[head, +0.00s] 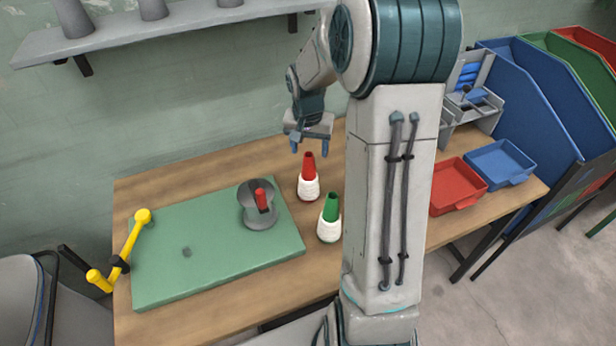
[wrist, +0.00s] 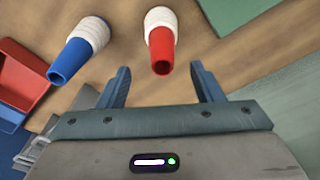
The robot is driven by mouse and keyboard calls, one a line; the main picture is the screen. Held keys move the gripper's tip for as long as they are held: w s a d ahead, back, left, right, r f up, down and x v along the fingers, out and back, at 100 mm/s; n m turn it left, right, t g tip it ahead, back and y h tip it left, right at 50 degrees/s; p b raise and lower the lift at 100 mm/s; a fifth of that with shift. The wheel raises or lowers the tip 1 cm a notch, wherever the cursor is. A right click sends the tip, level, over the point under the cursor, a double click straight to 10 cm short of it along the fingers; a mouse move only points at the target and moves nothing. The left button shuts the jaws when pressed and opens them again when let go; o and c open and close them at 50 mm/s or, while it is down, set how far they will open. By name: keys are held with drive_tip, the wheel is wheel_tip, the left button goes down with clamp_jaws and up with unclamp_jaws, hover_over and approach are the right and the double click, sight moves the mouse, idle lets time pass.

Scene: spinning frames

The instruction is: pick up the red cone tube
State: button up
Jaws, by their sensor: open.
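The red cone tube (head: 309,166) stands upright on the wooden table, with white yarn wound around its lower part. It also shows in the wrist view (wrist: 161,47), its open red tip pointing toward my gripper. My gripper (head: 309,149) is open and empty, just above the tube in the head view. In the wrist view the tube's tip lies roughly midway between the two blue fingers of my gripper (wrist: 160,68). I cannot tell whether the fingers reach down past the tip. No contact shows.
A green cone tube (head: 331,208) stands close in front of the red one. A blue cone tube (wrist: 75,52) stands beside it in the wrist view. A green mat (head: 180,285) with a grey holder (head: 259,215) lies left. Red (head: 457,185) and blue (head: 499,160) trays sit right.

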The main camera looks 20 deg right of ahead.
sight(309, 155)
drive_tip(key=shift+w+d+f+p, duration=0.1)
drive_tip(key=shift+w+f+p, duration=0.15)
drive_tip(key=shift+f, duration=0.8)
drive_tip(key=shift+w+d+f+p, duration=0.15)
drive_tip(key=shift+f+p, duration=0.15)
drive_tip(key=shift+f, duration=0.8)
drive_tip(key=shift+w+a+f+p, duration=0.1)
drive_tip(key=shift+w+f+p, duration=0.15)
drive_tip(key=shift+f, duration=0.8)
drive_tip(key=shift+s, duration=0.1)
clamp_jaws()
